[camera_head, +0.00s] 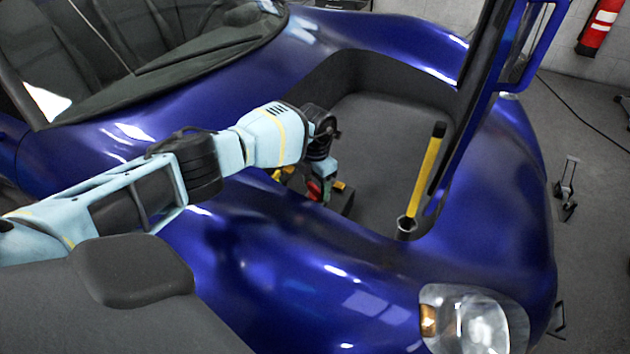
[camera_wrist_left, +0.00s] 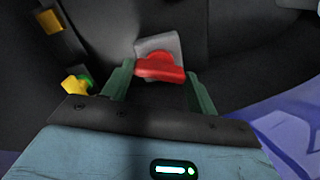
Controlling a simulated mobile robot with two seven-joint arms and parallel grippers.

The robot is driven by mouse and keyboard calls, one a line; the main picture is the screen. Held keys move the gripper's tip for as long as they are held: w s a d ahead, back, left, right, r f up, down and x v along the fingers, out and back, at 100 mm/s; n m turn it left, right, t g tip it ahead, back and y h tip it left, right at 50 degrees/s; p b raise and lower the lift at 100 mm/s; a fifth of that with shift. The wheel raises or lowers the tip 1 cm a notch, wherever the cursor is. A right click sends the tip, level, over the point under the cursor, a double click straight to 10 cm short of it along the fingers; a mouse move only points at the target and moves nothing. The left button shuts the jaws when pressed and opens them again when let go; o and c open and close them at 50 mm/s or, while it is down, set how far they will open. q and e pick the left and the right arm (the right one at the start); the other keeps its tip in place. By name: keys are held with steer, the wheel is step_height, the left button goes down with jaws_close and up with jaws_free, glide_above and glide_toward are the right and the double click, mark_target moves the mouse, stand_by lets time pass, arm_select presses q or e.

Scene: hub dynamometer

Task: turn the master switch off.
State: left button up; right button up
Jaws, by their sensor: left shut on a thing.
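The master switch (camera_wrist_left: 160,68) is a red handle on a grey block, seen between my left gripper's fingers in the left wrist view. In the head view a small red part of the master switch (camera_head: 314,190) shows inside the car's front compartment, partly hidden by the gripper. My left gripper (camera_head: 318,182) reaches down into the compartment from the left. In the left wrist view my left gripper (camera_wrist_left: 153,82) has its green fingers on either side of the red handle, shut on it. My right gripper is not in view.
The blue car's open front compartment (camera_head: 385,120) has dark walls. A yellow-handled tool (camera_head: 425,180) stands leaning at its right side. A yellow and green part (camera_wrist_left: 77,84) lies left of the fingers. The raised blue panel (camera_head: 485,100) stands at the right.

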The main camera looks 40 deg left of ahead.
mark_target(316, 187)
arm_select(q)
steer(key=n+p, duration=0.1)
steer(key=n, duration=0.3)
steer(key=shift+n, duration=0.7)
steer(key=o, duration=1)
steer(key=shift+r, duration=0.1)
step_height(316, 187, up, 7)
steer(key=p, duration=0.2)
steer(key=shift+p, duration=0.4)
steer(key=shift+r, duration=0.35)
